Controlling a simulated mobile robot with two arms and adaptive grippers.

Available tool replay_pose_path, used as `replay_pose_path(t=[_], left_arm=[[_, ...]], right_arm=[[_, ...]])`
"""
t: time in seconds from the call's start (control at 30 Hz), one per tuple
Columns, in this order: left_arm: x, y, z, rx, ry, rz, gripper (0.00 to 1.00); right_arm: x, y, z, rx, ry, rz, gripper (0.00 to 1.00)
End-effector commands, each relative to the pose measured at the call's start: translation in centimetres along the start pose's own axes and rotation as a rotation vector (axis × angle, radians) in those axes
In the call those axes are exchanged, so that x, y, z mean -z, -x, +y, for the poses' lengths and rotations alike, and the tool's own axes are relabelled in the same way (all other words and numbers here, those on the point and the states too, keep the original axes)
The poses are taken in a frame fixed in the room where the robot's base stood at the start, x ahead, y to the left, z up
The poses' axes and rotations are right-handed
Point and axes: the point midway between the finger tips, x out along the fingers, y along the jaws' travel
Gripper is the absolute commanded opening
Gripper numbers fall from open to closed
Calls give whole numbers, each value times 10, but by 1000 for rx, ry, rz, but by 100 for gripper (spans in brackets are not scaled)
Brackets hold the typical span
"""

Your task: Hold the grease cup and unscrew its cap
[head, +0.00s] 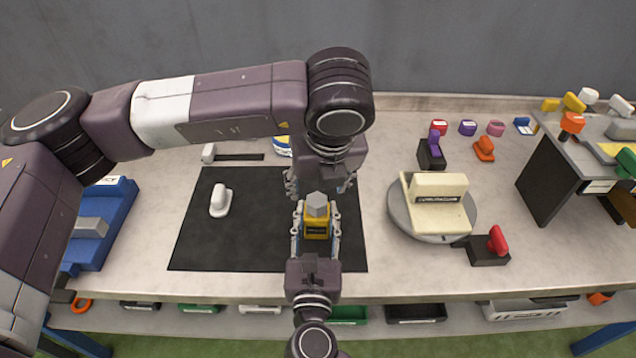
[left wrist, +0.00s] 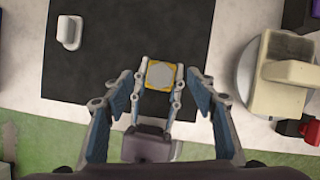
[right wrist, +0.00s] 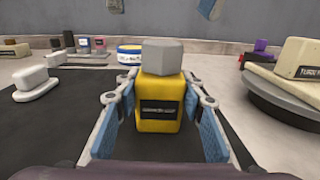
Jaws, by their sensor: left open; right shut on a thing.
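The grease cup (head: 316,226) is a yellow, squarish body with a dark label, upright over the black mat (head: 255,254). Its grey hexagonal cap (head: 317,204) sits on top; body and cap also show in the right wrist view (right wrist: 158,100). My right gripper (head: 316,222) is shut on the cup's body, a finger on each side. My left gripper (head: 320,186) is open above and just behind the cap, pointing down. In the left wrist view its fingers (left wrist: 160,104) are spread around the cap (left wrist: 160,76), apart from it. Whether the cup touches the mat is unclear.
A white handled object (head: 220,202) stands on the mat to the left. A round turntable (head: 401,220) with a cream block (head: 438,190) stands to the right. A blue tray (head: 118,212) is at far left, a dark-sided stand (head: 545,180) at far right.

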Motion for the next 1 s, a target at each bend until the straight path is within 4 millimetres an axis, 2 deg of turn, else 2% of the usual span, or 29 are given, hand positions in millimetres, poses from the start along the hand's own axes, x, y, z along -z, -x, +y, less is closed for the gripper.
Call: replay_pose_path(t=[0.13,0.37,0.7,1.0], left_arm=[[0,0,3,67,-160,1,52],[0,-1,4,111,-266,2,52],[-3,-2,9,255,-610,2,52],[-4,-2,9,311,-747,3,52]], right_arm=[[1,0,-1,2,1,1,0],[1,0,0,1,1,1,0],[1,0,-1,2,1,1,0],[1,0,-1,2,1,1,0]])
